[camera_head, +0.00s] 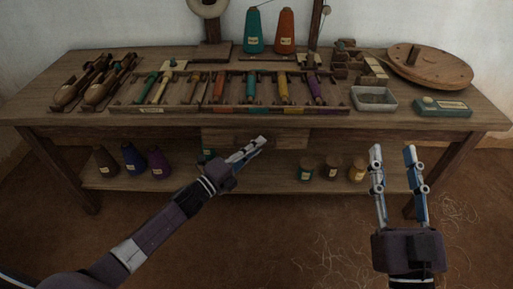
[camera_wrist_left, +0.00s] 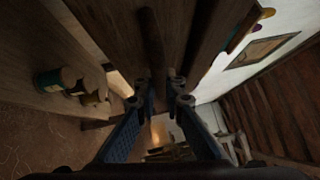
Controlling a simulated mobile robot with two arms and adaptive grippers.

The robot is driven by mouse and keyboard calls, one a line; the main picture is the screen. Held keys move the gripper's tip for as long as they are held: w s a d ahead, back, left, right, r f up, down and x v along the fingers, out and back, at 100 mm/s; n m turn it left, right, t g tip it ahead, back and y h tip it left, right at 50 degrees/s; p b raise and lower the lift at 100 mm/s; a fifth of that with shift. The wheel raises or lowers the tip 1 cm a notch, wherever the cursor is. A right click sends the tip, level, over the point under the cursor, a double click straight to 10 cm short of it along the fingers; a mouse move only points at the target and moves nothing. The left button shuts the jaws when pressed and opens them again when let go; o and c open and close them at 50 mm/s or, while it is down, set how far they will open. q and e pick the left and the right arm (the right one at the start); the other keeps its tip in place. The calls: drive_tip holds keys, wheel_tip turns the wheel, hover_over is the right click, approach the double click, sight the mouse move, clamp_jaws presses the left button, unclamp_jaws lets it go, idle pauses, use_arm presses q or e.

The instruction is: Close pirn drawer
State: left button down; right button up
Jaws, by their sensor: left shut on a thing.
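The pirn drawer (camera_head: 222,138) is under the middle of the table's front edge, a plain wooden front. I cannot tell from the head view how far it stands out. My left gripper (camera_head: 260,142) is at the drawer front, partly covering it. In the left wrist view my left gripper (camera_wrist_left: 163,86) has its fingertips closed about a dark round bar (camera_wrist_left: 152,40), which looks like the drawer's handle. The fingers hide the exact contact. My right gripper (camera_head: 391,150) is open and empty, held up in front of the table's right side.
The wooden table (camera_head: 40,103) bears a long rack (camera_head: 130,108) of coloured pirns, shuttles (camera_head: 75,90), two thread cones (camera_head: 253,31), a grey tray (camera_head: 374,98) and a green box (camera_head: 442,107). The lower shelf (camera_head: 225,180) holds several cones and jars.

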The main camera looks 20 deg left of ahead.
use_arm(q)
drive_tip(key=c, duration=2)
unclamp_jaws()
drive_tip(key=shift+w+a, duration=0.1)
drive_tip(key=shift+w, duration=0.15)
drive_tip(key=shift+s, duration=0.1)
drive_tip(key=v, duration=1.2)
